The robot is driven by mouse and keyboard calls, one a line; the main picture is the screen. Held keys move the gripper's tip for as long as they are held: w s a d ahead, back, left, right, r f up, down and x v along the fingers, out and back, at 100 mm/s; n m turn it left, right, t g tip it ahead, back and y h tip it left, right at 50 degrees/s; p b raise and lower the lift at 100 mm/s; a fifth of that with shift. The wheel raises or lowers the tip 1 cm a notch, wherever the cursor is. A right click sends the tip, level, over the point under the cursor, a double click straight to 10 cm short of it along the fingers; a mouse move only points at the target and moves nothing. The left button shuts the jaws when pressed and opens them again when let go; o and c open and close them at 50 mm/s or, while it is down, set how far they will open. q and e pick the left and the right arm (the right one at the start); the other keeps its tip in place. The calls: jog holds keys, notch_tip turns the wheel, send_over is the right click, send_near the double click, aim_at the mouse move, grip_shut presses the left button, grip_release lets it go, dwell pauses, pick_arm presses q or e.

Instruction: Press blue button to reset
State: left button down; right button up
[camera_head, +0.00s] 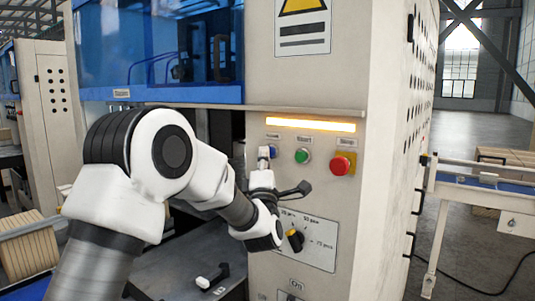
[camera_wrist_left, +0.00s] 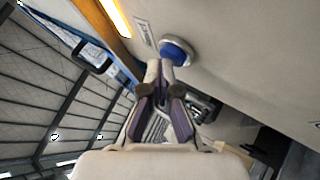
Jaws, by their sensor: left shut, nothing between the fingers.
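The blue button (camera_head: 272,149) is on the cream machine panel, at the left end of a row of buttons. My left gripper (camera_head: 264,152) is in front of it and partly covers it in the head view. In the left wrist view the blue button (camera_wrist_left: 177,51) is a round blue disc in a pale ring, just past the fingertips. My left gripper (camera_wrist_left: 160,66) is shut and empty there, its tips at the button's lower left edge. I cannot tell whether the tips touch it. My right gripper is not in view.
A black and yellow rotary knob (camera_head: 295,240) is below. A blue-railed conveyor (camera_head: 480,182) stands at the right.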

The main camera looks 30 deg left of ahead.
pick_arm(q)
jog(key=shift+s+b, duration=0.75)
jog(key=shift+s, duration=0.15)
jog(key=s+b, duration=0.2)
jog(key=s, duration=0.1)
jog(key=s+b, duration=0.1)
jog(key=s, duration=0.1)
jog(key=shift+a, duration=0.25)
dwell(0.3)
